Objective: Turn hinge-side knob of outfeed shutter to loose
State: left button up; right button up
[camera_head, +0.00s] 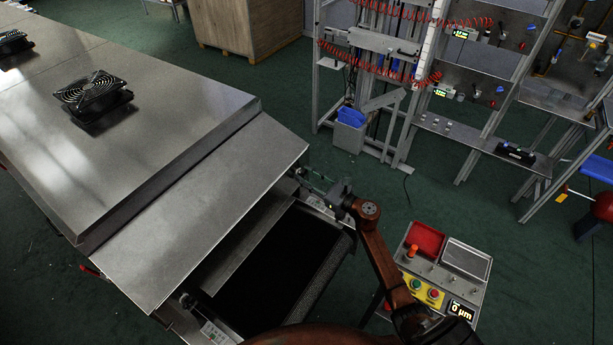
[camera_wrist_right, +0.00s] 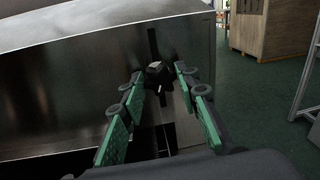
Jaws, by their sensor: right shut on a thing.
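The outfeed shutter (camera_head: 205,200) is a sloping steel plate at the dryer's end, above the black belt (camera_head: 265,265). My right gripper (camera_head: 308,180) reaches its far right corner. In the right wrist view, the green-padded fingers of this gripper (camera_wrist_right: 158,78) stand on either side of a small dark knob (camera_wrist_right: 157,72) with a lighter top, and they are shut on it. The knob's pointer direction is hard to read. In the head view the fingers largely hide this knob. Another dark knob (camera_head: 187,300) shows at the near left side of the outfeed. My left gripper is not in view.
A control box (camera_head: 432,275) with a red tray, buttons and a display stands close right of my right arm. Two black fans, one of them nearer (camera_head: 92,95), sit on the hood. A rack (camera_head: 400,75) with red coiled hoses stands behind. Green floor lies clear between.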

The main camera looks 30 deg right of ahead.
jog(key=m+p, duration=0.1)
jog(key=m, duration=0.1)
jog(key=m+p, duration=0.1)
jog(key=m, duration=0.1)
jog(key=m+p, duration=0.1)
jog(key=m, duration=0.1)
jog(key=shift+d+r+g, duration=0.15)
jog(key=shift+r+g, duration=0.1)
jog(key=shift+g, duration=0.15)
jog(key=m+p, duration=0.2)
jog(key=m, duration=0.1)
jog(key=shift+m+g, duration=0.3)
jog(key=shift+m, duration=0.1)
jog(key=m+p, duration=0.1)
jog(key=m, duration=0.2)
jog(key=shift+w+d+y+p, duration=0.1)
jog(key=shift+y+p, duration=0.25)
jog(key=shift+y, duration=0.05)
jog(key=m+p, duration=0.1)
jog(key=m, duration=0.2)
jog(key=shift+f+g, duration=0.1)
jog(key=shift+g, duration=0.3)
jog(key=m+y+p, duration=0.1)
jog(key=m, duration=0.2)
jog(key=shift+m, duration=0.3)
jog(key=m, duration=0.3)
jog(key=shift+f+y, duration=0.15)
jog(key=shift+y, duration=0.25)
jog(key=shift+f+m, duration=0.1)
jog(key=shift+m, duration=1.5)
